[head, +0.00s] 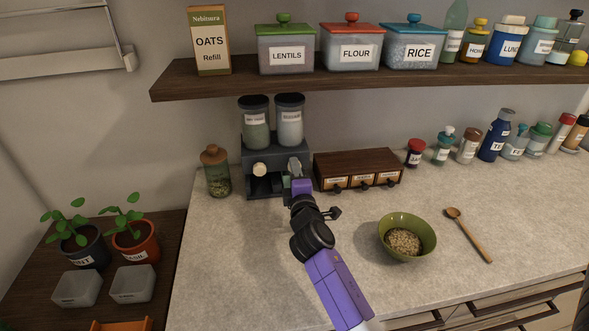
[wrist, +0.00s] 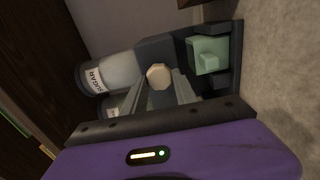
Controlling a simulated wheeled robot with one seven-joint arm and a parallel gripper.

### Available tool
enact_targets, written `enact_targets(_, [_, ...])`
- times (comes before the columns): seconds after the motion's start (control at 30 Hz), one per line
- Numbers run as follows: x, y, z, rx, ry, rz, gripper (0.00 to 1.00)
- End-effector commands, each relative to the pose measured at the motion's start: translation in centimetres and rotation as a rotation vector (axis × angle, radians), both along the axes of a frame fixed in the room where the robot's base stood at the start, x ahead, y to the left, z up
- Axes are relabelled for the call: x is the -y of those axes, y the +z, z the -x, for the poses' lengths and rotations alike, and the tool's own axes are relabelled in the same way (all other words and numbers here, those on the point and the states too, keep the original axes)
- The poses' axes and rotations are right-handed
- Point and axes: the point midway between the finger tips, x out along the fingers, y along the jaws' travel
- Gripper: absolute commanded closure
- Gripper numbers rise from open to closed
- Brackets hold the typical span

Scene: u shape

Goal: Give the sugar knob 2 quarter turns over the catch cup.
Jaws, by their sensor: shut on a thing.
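The two-canister dispenser (head: 276,150) stands at the back left of the counter. Its right canister (head: 290,122) is labelled SUGAR in the wrist view (wrist: 93,78). The pale, many-sided sugar knob (wrist: 158,76) sits between my fingertips. My gripper (head: 295,167) is shut on this knob and hides it in the head view. The green catch cup (wrist: 208,56) stands in the dispenser's bay below the knob; in the head view it is mostly hidden behind my gripper. The other cream knob (head: 260,169) is free, under the left canister (head: 254,124).
A glass jar with a wooden lid (head: 215,172) stands left of the dispenser. A small drawer box (head: 357,162) stands close on its right. A green bowl (head: 407,236) and a wooden spoon (head: 468,234) lie farther right. The front left counter is clear.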

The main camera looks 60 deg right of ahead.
Motion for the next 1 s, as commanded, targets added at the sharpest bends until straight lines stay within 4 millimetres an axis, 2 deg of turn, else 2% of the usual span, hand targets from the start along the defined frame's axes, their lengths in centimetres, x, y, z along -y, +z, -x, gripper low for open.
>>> enact_targets(0.63, [-0.02, -0.20, 0.03, -0.037, 0.000, 0.029, 1.00])
enact_targets(0.67, [-0.02, -0.20, 0.03, -0.037, 0.000, 0.029, 0.60])
enact_targets(0.73, [-0.02, -0.18, 0.02, -0.036, 0.000, 0.028, 0.46])
enact_targets(1.0, [-0.01, -0.09, 0.01, -0.035, 0.000, 0.030, 0.45])
